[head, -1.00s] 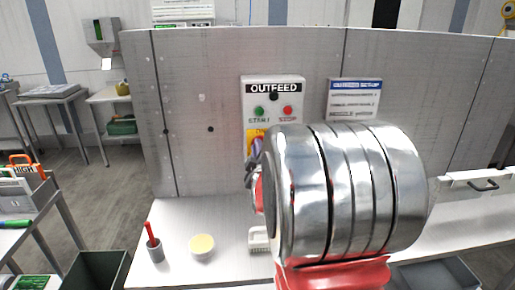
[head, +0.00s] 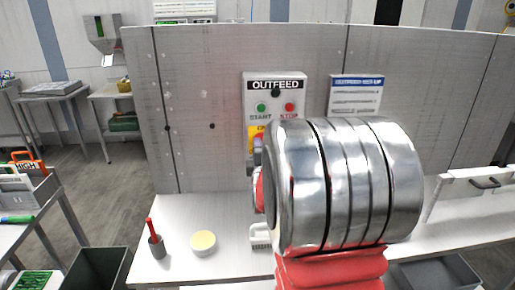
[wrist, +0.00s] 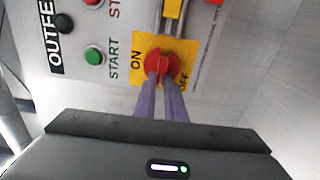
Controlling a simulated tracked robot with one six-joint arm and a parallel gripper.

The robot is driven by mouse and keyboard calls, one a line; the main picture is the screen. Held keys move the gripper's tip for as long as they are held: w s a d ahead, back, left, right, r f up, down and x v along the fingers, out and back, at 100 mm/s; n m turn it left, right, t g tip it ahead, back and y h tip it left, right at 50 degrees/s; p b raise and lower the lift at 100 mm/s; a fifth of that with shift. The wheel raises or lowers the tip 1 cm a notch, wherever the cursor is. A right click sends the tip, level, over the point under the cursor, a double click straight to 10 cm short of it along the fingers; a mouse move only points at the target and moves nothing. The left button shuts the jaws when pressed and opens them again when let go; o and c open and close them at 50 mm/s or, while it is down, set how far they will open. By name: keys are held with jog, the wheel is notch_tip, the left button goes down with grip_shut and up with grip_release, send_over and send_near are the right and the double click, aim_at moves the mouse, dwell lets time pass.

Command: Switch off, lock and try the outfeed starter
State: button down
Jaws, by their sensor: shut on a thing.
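The outfeed starter (head: 290,92) is a pale panel on the grey wall, with a green START button (wrist: 94,56) and a red STOP button. Its red rotary switch knob (wrist: 161,64) sits on a yellow plate (wrist: 187,51) marked ON and OFF. My gripper (wrist: 161,79) is shut on the knob, its two purple-grey fingers on either side of the grip. Which mark the knob points to I cannot tell. In the head view my arm hides most of the yellow plate and the knob. A yellow piece (wrist: 172,8) sits beside the plate, cut by the frame edge.
A white bench (head: 185,218) below the panel holds a grey cup (head: 156,247) with a red stick and a round cream-topped tub (head: 203,242). A blue-headed notice (head: 355,96) hangs right of the starter. A dark bin (head: 100,268) stands at lower left.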

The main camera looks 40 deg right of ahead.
jog(key=shift+w+a+f, duration=0.1)
jog(key=shift+a+f, duration=0.1)
jog(key=shift+f, duration=0.1)
jog(key=c, duration=2.2)
grip_release()
jog(key=o, duration=0.4)
jog(key=shift+d+r, duration=0.1)
jog(key=shift+r, duration=0.05)
